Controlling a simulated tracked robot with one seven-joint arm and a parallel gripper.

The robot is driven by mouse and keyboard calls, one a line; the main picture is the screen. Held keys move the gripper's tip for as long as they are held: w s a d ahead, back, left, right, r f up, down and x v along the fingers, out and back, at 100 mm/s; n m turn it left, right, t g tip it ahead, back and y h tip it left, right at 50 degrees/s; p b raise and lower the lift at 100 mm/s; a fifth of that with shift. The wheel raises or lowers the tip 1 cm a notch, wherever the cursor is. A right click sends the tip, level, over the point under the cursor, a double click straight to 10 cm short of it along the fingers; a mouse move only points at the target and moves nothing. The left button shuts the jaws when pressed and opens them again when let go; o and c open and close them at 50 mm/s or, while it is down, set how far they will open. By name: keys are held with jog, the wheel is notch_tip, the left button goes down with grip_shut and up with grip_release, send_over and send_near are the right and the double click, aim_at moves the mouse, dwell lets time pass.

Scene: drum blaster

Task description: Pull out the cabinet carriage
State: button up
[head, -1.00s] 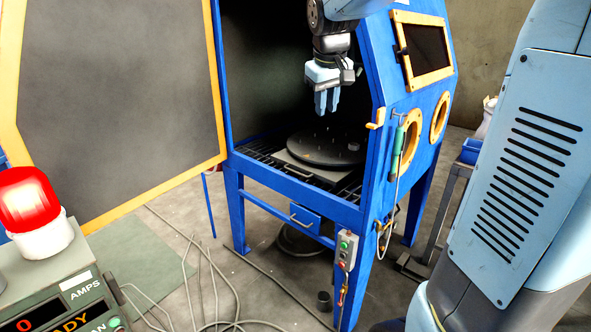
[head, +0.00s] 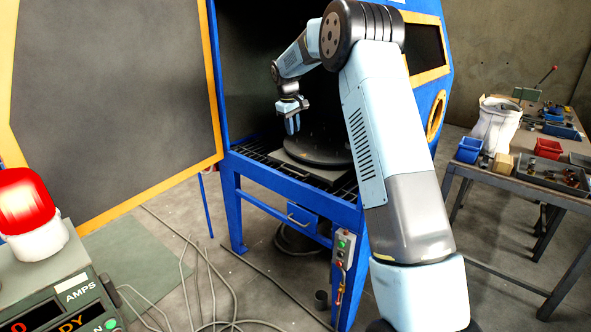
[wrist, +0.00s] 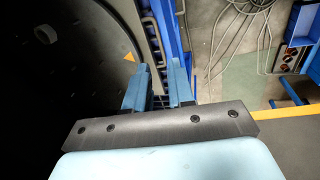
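The blue cabinet (head: 265,190) stands open, its big door swung out to the left. Inside, the carriage is a grey plate (head: 312,172) bearing a dark round turntable (head: 320,150), on a slatted floor. The wrist view shows the turntable (wrist: 90,25) at left and a thin bar handle (wrist: 153,38) along the plate's edge. My gripper (head: 292,127) points down in the cabinet opening, near the plate's front edge. In the wrist view its two blue fingers (wrist: 159,65) are apart with nothing gripped. They lie close to the handle's line; contact is not clear.
The open door (head: 115,95) fills the left side. A control box with a red lamp (head: 32,205) is at the lower left. Cables (head: 205,290) lie on the floor before the cabinet. A workbench (head: 530,190) with bins stands at right. My arm hides the cabinet's right side.

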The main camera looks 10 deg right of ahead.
send_near(295, 173)
jog(key=shift+n+g, duration=0.3)
jog(key=f, duration=0.2)
jog(key=w+d+f, duration=0.1)
jog(key=f, duration=0.4)
jog(key=shift+w+d+f, duration=0.2)
jog(key=shift+w+f, duration=0.05)
jog(key=shift+w, duration=0.1)
jog(key=shift+c, duration=0.3)
grip_shut()
